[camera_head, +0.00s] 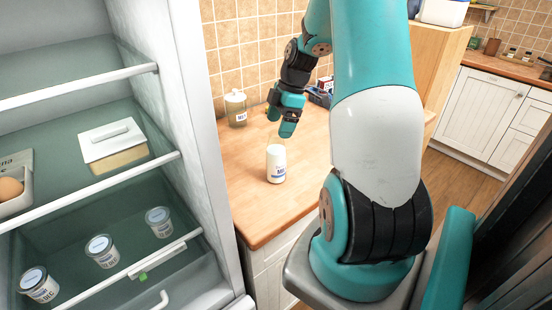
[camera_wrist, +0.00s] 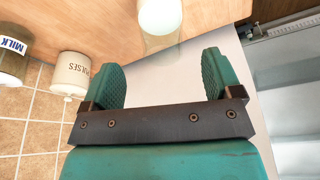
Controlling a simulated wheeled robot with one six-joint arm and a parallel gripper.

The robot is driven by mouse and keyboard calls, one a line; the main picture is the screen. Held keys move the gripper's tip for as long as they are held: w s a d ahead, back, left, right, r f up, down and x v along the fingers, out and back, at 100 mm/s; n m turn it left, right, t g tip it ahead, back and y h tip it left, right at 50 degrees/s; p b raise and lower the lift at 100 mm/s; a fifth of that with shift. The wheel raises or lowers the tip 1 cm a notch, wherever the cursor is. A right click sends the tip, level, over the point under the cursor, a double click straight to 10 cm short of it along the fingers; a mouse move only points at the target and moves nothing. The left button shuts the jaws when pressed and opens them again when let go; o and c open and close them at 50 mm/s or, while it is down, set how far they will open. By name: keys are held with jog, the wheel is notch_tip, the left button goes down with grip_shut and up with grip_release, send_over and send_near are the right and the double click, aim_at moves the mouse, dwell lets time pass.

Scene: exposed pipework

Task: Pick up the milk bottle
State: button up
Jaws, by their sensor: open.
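The milk bottle (camera_head: 276,166), clear at the top and white below with a blue-and-white label, stands upright on the wooden counter (camera_head: 250,190). My gripper (camera_head: 287,128) is open and empty above the bottle and slightly behind it, pointing down. In the wrist view my gripper (camera_wrist: 163,76) has its two green fingers wide apart. The bottle (camera_wrist: 160,14) shows there at the top edge, partly cut off, beyond the fingertips and roughly centred between them. The fingers do not touch it.
A glass jar (camera_head: 236,107) stands by the tiled wall. The wrist view shows a jar labelled MILK (camera_wrist: 13,52) and a pale PULSES jar (camera_wrist: 70,73) at the left. An open fridge (camera_head: 190,110) with small tubs borders the counter. Counter around the bottle is clear.

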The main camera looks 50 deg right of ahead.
aim_at(274, 141)
jog(key=shift+p+x, duration=1.1)
jog(key=shift+x, duration=1.9)
jog(key=shift+s+a, duration=0.1)
jog(key=shift+s, duration=0.05)
grip_shut()
